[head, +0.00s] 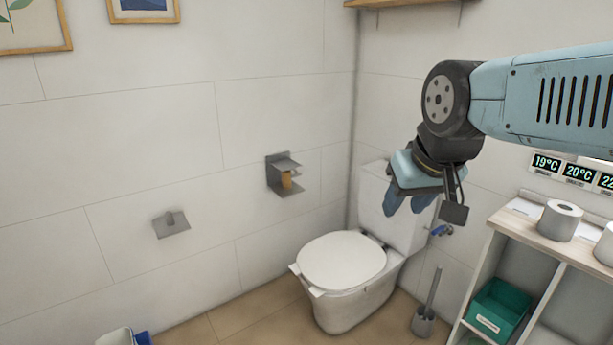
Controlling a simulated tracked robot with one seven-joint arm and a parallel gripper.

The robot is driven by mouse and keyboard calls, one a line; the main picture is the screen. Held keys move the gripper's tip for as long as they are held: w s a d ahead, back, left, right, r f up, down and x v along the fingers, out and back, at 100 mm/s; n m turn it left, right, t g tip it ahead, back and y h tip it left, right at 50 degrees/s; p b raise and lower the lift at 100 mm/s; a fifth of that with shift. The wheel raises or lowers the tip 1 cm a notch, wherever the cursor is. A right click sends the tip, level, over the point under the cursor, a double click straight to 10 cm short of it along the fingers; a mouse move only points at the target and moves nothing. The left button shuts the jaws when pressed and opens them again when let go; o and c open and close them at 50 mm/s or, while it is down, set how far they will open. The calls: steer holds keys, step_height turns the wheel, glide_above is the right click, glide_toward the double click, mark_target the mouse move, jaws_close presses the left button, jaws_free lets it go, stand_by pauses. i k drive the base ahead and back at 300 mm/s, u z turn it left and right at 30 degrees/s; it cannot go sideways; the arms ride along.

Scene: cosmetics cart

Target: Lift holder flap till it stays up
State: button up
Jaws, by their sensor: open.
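A grey metal holder (270,176) is fixed to the wall left of the toilet. Its upper plate, which looks like the flap (287,163), juts out over a small brown roll or tube (286,180). A lower plate juts out beneath. Whether the flap is hinged cannot be seen at this size. My gripper (409,207) has blue fingers pointing down, apart and with nothing seen between them. It hangs in front of the toilet tank in the picture, well to the right of the holder and not touching it.
The toilet (342,262) has its lid down, below and right of the holder. A second grey wall fitting (171,224) is lower left. A shelf unit (505,226) with paper rolls (560,219) stands at right. The wall around the holder is clear.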

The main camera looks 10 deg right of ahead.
mark_target(285, 163)
steer(key=k, duration=0.85)
steer(key=u, duration=0.2)
steer(key=i, duration=0.9)
steer(key=z, duration=0.15)
steer(key=k, duration=0.65)
steer(key=z, duration=0.5)
steer(key=i, duration=1.55)
steer(key=u, duration=0.2)
